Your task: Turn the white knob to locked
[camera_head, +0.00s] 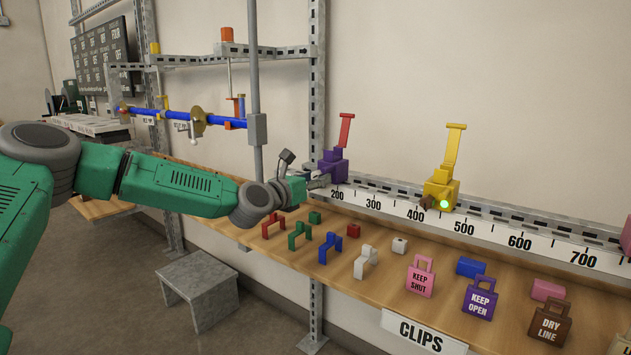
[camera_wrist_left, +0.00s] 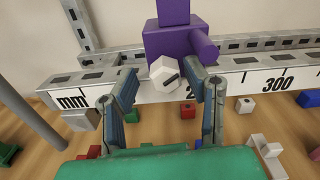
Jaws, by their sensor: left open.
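The white knob (camera_wrist_left: 165,73), a faceted block with a dark mark on its face, sits at the front of the purple valve body (camera_wrist_left: 168,42) in the left wrist view. The purple body (camera_head: 333,167) with its upright red handle (camera_head: 345,130) also shows in the head view, where I cannot make out the knob. My left gripper (camera_head: 320,182) is at the purple body. In the left wrist view its open fingers (camera_wrist_left: 163,86) stand on either side of the knob, with gaps visible. Whether the fingertips reach past the knob's face is unclear. My right gripper is out of view.
A millimetre scale rail (camera_head: 489,235) runs along the wall below the valves. A yellow valve (camera_head: 440,190) stands further right. Coloured clips and tags, such as the pink tag (camera_head: 421,278), lie on the wooden shelf (camera_head: 335,283). A grey post (camera_head: 254,85) rises near my left wrist.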

